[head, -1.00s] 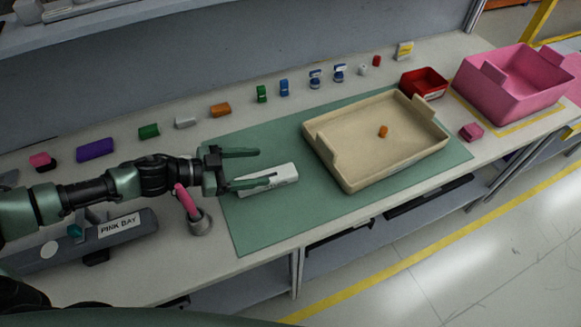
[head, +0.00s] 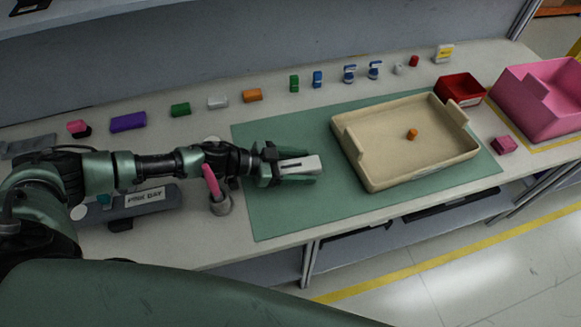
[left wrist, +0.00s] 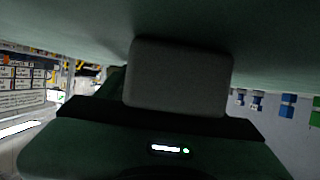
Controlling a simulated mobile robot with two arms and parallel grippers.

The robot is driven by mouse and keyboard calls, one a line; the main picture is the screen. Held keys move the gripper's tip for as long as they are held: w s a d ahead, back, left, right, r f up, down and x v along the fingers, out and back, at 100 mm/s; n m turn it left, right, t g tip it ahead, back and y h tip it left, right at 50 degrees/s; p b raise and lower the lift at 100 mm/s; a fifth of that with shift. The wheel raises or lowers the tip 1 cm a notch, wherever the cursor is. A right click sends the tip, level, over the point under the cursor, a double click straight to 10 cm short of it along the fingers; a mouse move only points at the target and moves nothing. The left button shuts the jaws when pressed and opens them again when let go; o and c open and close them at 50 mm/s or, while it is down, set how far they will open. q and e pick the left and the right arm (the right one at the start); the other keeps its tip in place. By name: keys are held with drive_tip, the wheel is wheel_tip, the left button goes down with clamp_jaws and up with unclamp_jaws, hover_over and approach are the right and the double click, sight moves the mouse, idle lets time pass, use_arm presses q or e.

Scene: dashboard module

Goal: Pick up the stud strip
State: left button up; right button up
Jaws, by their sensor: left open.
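A white oblong block (head: 306,163), which seems to be the stud strip, lies on the green mat left of the beige tray. My left gripper (head: 292,169) is open at the block, with its fingers pointing right along it. The fingers cover part of the block. In the left wrist view, a grey-looking block (left wrist: 180,78) shows close up in front of the gripper. I cannot tell whether the fingers touch it. My right gripper is not in view.
The beige tray (head: 375,180) holds a small orange piece (head: 412,134). A red bin (head: 460,88) and a pink bin (head: 540,100) stand at the right. Several small coloured blocks line the back.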

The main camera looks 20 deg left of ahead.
use_arm(q)
drive_tip(key=shift+c, duration=0.4)
clamp_jaws()
drive_tip(key=shift+r, duration=0.1)
